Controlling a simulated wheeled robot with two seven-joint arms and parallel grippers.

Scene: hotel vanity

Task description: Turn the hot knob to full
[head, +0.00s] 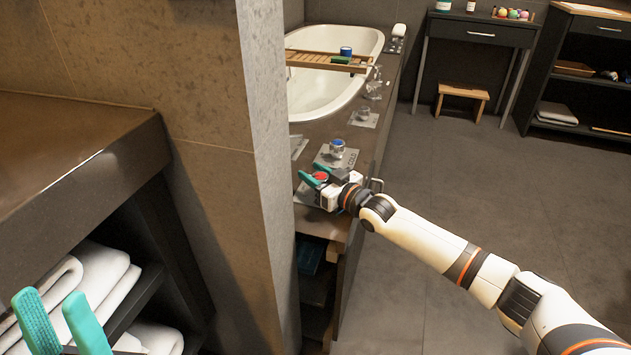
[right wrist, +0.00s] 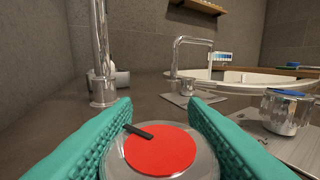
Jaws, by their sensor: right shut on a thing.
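The hot knob (right wrist: 160,152) has a red top with a black pointer mark and a clear rim. In the right wrist view it sits between the teal fingers of my right gripper (right wrist: 160,140), which is shut on it. The pointer aims to the upper left in that view. In the head view the red top (head: 320,176) shows at my right gripper (head: 316,182), at the near end of the tub deck. My left gripper (head: 60,320) is at the lower left, its two teal fingers apart with nothing between them.
A blue-topped knob (head: 337,146) on a metal plate marked COLD stands just beyond; it also shows in the right wrist view (right wrist: 285,110). A faucet (right wrist: 190,65) and the bathtub (head: 320,100) lie farther back. A tiled wall (head: 215,130) stands between my arms.

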